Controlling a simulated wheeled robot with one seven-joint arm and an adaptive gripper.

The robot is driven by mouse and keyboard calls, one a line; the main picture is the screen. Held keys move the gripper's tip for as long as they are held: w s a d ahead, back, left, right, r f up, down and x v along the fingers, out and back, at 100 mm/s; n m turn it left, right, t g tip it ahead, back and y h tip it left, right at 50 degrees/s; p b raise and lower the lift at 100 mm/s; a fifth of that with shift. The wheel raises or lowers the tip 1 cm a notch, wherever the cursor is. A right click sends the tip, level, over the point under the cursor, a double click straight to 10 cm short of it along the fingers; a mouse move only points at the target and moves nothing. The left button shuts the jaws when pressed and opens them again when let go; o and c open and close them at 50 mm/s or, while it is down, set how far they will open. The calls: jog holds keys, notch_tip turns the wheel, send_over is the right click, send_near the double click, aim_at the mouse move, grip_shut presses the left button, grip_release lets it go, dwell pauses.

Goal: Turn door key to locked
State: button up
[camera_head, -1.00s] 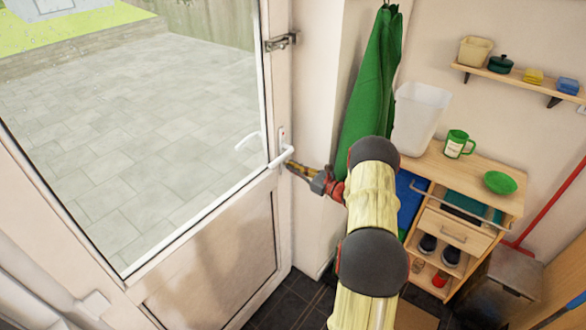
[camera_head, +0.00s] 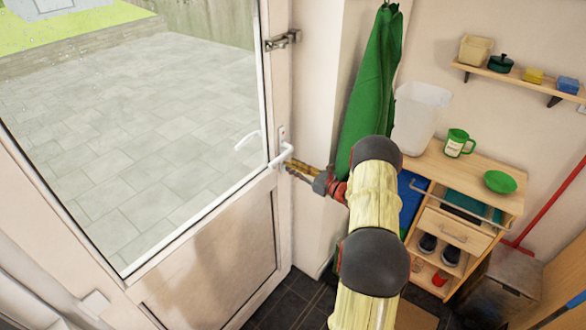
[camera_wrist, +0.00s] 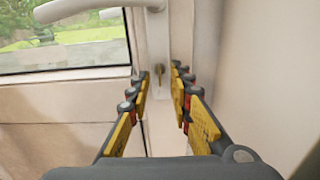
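The white door (camera_head: 230,235) has a white lever handle (camera_head: 236,199) on a narrow plate near its right edge. In the wrist view the handle (camera_wrist: 90,8) reaches left across the top. A small brass-coloured piece, which looks like the key (camera_wrist: 177,84), shows on the plate below the handle, between my fingertips and nearer the right one. My gripper (camera_head: 290,167) is at the plate just under the handle. In the wrist view my gripper (camera_wrist: 164,76) has its yellow-padded fingers apart, with a gap between the tips. Contact with the key cannot be made out.
A wall stands close to the right of the door edge, beside my gripper. A green cloth (camera_head: 375,85) hangs behind my wrist. A wooden cabinet (camera_head: 470,190) with a mug and bowl stands further right. A metal latch (camera_head: 283,39) sits higher on the door frame.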

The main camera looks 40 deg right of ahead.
jog(key=s+d, duration=0.1)
jog(key=s, duration=1)
jog(key=shift+d, duration=0.4)
